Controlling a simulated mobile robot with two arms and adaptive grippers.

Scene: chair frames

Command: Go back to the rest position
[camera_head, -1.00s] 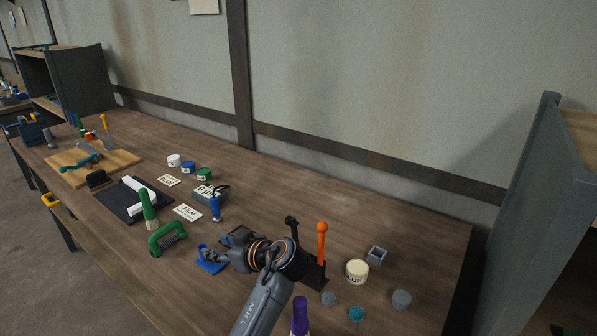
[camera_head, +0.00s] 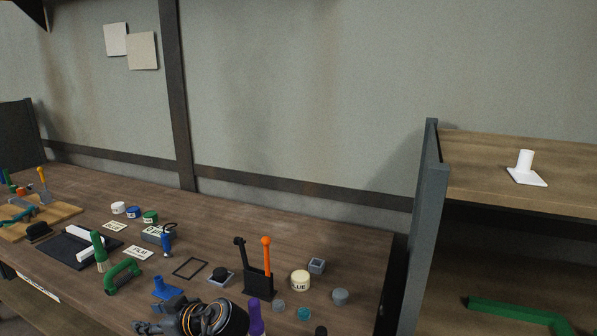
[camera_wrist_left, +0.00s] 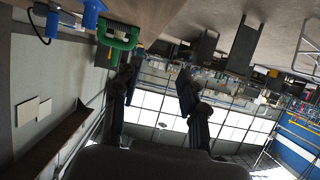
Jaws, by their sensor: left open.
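My left gripper (camera_head: 150,326) is low at the front edge of the workbench in the head view, fingers pointing left, in front of a blue stand (camera_head: 165,290). In the left wrist view its two dark fingers (camera_wrist_left: 157,70) are spread apart with nothing between them. That view is tilted and shows the room, with a green-handled brush (camera_wrist_left: 118,38) and a blue item (camera_wrist_left: 92,14) beyond the fingers at the top left. My right gripper is in neither view.
On the workbench (camera_head: 330,225) stand a black holder with an orange-handled tool (camera_head: 266,262), a glue jar (camera_head: 300,281), a purple-topped item (camera_head: 255,318) and a green brush (camera_head: 122,276). A grey-sided shelf (camera_head: 428,210) rises at the right. The bench's back strip is clear.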

